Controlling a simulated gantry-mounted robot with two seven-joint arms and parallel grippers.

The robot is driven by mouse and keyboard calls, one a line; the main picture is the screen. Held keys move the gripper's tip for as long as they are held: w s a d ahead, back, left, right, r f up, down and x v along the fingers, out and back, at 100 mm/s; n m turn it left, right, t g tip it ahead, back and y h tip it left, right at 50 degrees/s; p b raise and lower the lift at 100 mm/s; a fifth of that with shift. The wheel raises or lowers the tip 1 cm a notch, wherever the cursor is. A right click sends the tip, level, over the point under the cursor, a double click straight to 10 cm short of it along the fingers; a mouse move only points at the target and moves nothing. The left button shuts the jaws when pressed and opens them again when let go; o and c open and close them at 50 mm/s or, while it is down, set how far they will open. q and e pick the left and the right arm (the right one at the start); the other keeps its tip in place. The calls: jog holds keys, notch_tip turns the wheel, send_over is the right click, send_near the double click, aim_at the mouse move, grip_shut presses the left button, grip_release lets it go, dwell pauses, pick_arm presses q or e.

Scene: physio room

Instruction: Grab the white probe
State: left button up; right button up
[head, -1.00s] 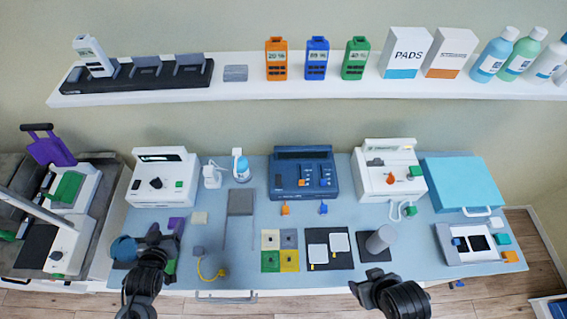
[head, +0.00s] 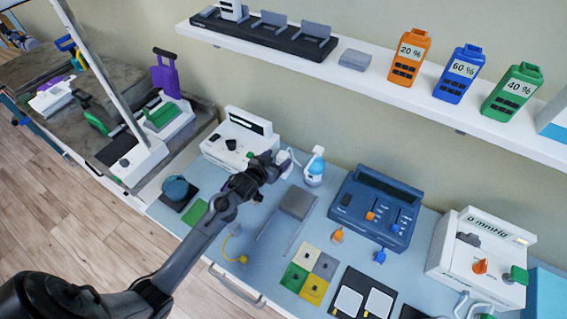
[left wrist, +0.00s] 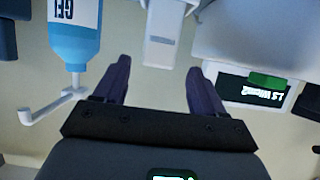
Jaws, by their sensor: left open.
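The white probe (head: 286,158) stands at the back of the blue-grey table, between a white machine and a gel bottle, and is partly hidden by my gripper in the head view. My left gripper (head: 272,166) is at it, reaching from the front. In the left wrist view a white upright part (left wrist: 164,36), apparently the probe or its holder, lies ahead between the two open fingers (left wrist: 158,70). I see no finger closed on it, and cannot tell whether they touch it. My right gripper is out of view.
The gel bottle (head: 315,172) stands close to the right of the gripper; it also shows in the left wrist view (left wrist: 75,32). The white machine (head: 238,142) is close on the left. A shelf (head: 360,78) overhangs behind.

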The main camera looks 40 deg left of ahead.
aim_at(282, 156)
pick_arm(q)
jog(key=shift+x, duration=3)
jog(key=shift+d+r, duration=0.1)
jog(key=shift+d, duration=0.05)
jog(key=c, duration=1.2)
